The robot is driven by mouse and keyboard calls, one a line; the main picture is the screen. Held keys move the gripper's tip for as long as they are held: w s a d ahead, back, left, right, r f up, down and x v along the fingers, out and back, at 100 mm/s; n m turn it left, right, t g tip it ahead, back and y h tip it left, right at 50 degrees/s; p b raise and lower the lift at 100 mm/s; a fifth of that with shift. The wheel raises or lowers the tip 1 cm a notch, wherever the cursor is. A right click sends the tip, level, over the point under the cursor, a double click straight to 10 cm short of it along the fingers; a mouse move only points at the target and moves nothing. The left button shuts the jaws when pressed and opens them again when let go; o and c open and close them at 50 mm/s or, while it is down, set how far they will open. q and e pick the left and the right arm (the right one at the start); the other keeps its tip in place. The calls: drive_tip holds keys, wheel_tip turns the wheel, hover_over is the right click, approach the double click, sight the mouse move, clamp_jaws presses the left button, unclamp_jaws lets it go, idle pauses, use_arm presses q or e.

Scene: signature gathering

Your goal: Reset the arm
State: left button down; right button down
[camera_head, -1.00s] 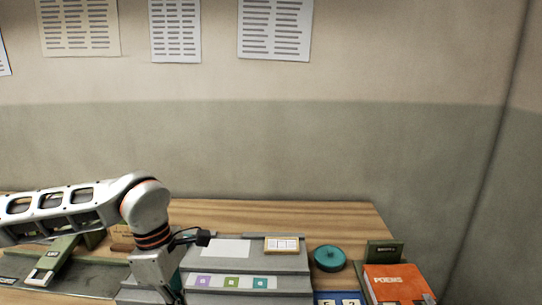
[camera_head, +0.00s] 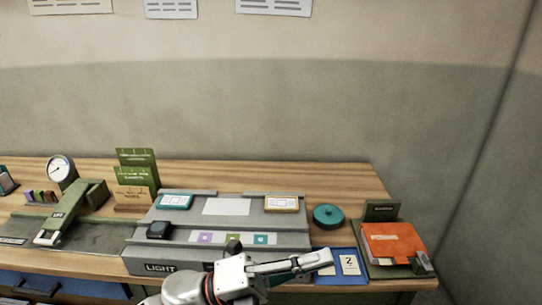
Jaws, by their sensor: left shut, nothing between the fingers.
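My left arm comes in at the bottom centre of the head view. Its gripper (camera_head: 318,258) points right, shut and empty, in front of the grey sloped console (camera_head: 290,238). It overlaps the left part of the blue mat (camera_head: 340,278) in the picture; I cannot tell its height above the mat. My right gripper is out of view.
A teal round object (camera_head: 328,216) and an orange book (camera_head: 394,243) stand to the right. A green lever device (camera_head: 68,215), a dial gauge (camera_head: 60,168) and green cards (camera_head: 138,158) stand to the left.

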use_arm(q)
drive_tip(key=w+a+f+n+t+y, duration=0.4)
drive_tip(key=a+f+n+t+y, duration=0.3)
drive_tip(key=n, duration=0.4)
drive_tip(key=w+a+f+n+t+y, duration=0.4)
drive_tip(key=a+f+n+t, duration=0.2)
drive_tip(key=f+n+t, duration=0.45)
drive_tip(key=s+a+f+n+g+y, duration=0.4)
drive_tip(key=s+a+f+n, duration=0.2)
drive_tip(key=f, duration=0.5)
drive_tip(key=s+a+f+n+g+y, duration=0.4)
drive_tip(key=s+a+f+n, duration=0.2)
drive_tip(key=f, duration=0.6)
drive_tip(key=s+a, duration=0.2)
drive_tip(key=a, duration=0.1)
drive_tip(key=shift+a, duration=0.1)
